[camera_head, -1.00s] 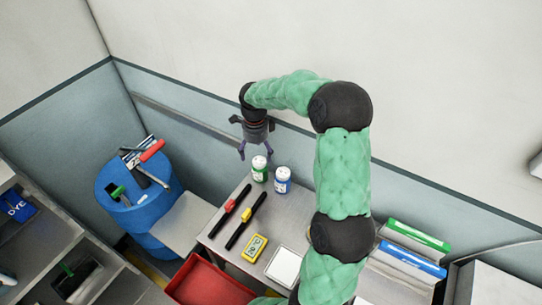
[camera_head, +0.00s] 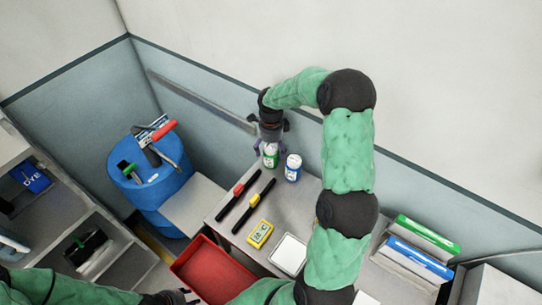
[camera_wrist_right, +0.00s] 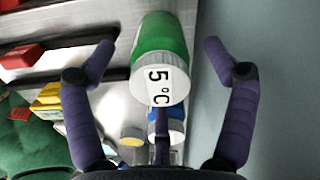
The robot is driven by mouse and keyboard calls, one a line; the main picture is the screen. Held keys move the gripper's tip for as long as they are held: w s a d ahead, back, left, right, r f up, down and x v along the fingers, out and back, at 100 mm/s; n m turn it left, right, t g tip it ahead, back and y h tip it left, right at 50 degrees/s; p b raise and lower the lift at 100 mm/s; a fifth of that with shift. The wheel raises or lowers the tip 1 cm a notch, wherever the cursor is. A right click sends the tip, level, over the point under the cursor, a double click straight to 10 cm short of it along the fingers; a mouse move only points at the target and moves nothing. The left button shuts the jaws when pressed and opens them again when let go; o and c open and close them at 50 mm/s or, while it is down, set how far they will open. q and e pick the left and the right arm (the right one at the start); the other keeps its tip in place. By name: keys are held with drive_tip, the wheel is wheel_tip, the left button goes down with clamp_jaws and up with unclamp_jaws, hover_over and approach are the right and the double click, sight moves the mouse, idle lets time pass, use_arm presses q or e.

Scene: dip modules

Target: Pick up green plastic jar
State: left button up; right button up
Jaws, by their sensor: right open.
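The green plastic jar (camera_head: 270,157) stands on the metal table near its back edge, with a white lid. In the right wrist view the green jar (camera_wrist_right: 160,45) lies between the spread purple fingers, its white lid marked "5°C" facing the camera. My right gripper (camera_head: 269,143) is open just above the jar, and its fingers partly cover the jar in the head view. No grip on the jar shows. My left gripper (camera_head: 178,298) is low at the bottom edge of the head view; its fingers are too small to judge.
A blue jar (camera_head: 293,168) with a white lid stands close beside the green jar. A red bin (camera_head: 213,272) is in front, a blue barrel (camera_head: 160,185) left.

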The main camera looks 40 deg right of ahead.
wheel_tip(320, 180, down, 2)
drive_tip(key=shift+f, duration=0.1)
drive_tip(key=c, duration=1.4)
drive_tip(key=shift+r, duration=0.2)
